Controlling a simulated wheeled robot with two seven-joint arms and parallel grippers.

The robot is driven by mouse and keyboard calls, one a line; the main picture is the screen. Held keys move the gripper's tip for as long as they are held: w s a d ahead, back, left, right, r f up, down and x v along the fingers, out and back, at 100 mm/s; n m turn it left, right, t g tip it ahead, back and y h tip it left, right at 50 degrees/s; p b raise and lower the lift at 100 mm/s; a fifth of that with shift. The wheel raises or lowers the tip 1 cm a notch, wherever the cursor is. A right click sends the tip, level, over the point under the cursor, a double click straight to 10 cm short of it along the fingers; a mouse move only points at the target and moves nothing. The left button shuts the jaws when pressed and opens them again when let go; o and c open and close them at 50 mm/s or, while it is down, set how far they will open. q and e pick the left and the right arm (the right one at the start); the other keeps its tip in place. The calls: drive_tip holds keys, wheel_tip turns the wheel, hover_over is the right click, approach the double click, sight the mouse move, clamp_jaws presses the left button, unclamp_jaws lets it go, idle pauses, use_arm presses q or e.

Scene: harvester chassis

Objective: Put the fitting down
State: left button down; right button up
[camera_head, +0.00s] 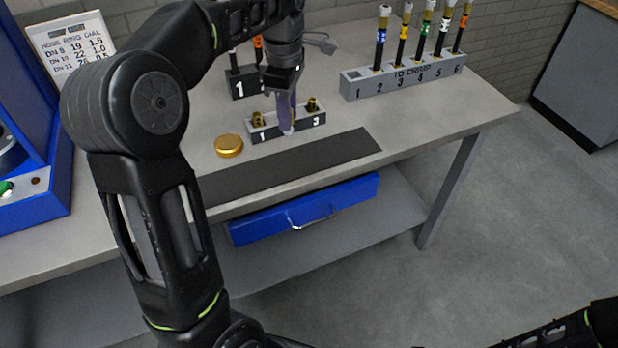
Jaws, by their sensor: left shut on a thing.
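My left gripper (288,129) points down over the middle of a small grey fitting block (274,136), between its marked places 1 and 3. It is shut on a fitting that the fingers almost wholly hide. I cannot tell whether that fitting touches the block. One brass fitting (258,119) stands in place 1 and another brass fitting (312,104) in place 3. Part of my right arm shows at the bottom right corner, with its gripper outside the picture.
A round brass disc (229,146) lies left of the block, and a dark mat (290,166) in front. A "TO CRIMP" rack (405,82) with several hoses stands back right. A blue machine (42,120) and a number card (78,42) are at left. A blue drawer (345,205) hangs below.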

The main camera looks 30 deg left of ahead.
sight(289, 134)
use_arm(q)
drive_tip(key=shift+w+a, duration=0.1)
drive_tip(key=shift+a, duration=0.05)
drive_tip(key=shift+f+b, duration=0.55)
wheel_tip(289, 134, down, 3)
drive_tip(key=shift+r+b, duration=0.2)
drive_tip(key=shift+b, duration=0.8)
wheel_tip(289, 134, down, 2)
drive_tip(key=shift+f, duration=0.35)
wheel_tip(289, 134, down, 4)
drive_tip(key=shift+r+p, duration=0.25)
drive_tip(key=shift+p, duration=0.1)
drive_tip(key=shift+f, duration=0.1)
drive_tip(key=shift+f, duration=0.1)
